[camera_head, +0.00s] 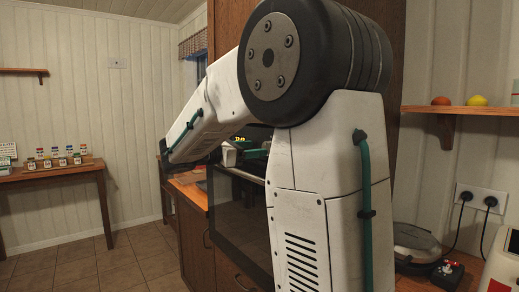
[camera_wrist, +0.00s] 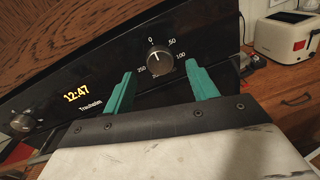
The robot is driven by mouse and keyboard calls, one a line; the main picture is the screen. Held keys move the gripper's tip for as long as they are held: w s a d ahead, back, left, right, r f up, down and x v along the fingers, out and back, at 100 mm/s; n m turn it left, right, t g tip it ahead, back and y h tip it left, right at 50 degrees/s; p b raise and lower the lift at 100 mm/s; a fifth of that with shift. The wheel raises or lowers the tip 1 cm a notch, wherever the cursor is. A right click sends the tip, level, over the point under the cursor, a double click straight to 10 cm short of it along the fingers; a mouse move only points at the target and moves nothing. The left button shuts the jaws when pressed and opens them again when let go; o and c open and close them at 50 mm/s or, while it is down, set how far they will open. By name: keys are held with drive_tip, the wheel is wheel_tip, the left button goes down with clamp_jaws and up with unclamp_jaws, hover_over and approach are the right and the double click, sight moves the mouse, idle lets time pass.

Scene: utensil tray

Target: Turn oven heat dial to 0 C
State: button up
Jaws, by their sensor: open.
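The oven heat dial (camera_wrist: 159,60) is a round silver and black knob on the dark oven panel in the wrist view. Marks 0, 50 and 100 run over its top and right, with another number at its left. Its pointer is too small to read surely. My gripper (camera_wrist: 160,69) has two green fingers, open and apart, one at each lower side of the dial. Nothing is held between them, and I cannot tell whether they touch it.
A white toaster (camera_wrist: 286,37) stands beyond the oven at the right. A side table with small jars (camera_head: 58,160) stands far left; the tiled floor between is clear.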

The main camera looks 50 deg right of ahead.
drive_tip(key=v, duration=0.4)
drive_tip(key=shift+a, duration=0.25)
drive_tip(key=shift+w, duration=0.1)
drive_tip(key=s+a+f+m+t+y, duration=0.1)
drive_tip(key=s+a+f+m+y, duration=0.25)
drive_tip(key=f, duration=0.35)
drive_tip(key=s+a+f+m+y, duration=0.3)
drive_tip(key=s+a+f+y, duration=0.15)
drive_tip(key=f, duration=0.25)
drive_tip(key=s+a+f+m+t+y, duration=0.2)
drive_tip(key=s+a, duration=0.4)
drive_tip(key=a, duration=0.3)
drive_tip(key=s+a+f+m+t+y, duration=0.3)
drive_tip(key=s+a+m+y, duration=0.1)
drive_tip(key=s+a+y, duration=0.3)
drive_tip(key=shift+s+a+f+t, duration=0.2)
drive_tip(key=shift+s+a+t, duration=0.15)
drive_tip(key=shift+a, duration=0.9)
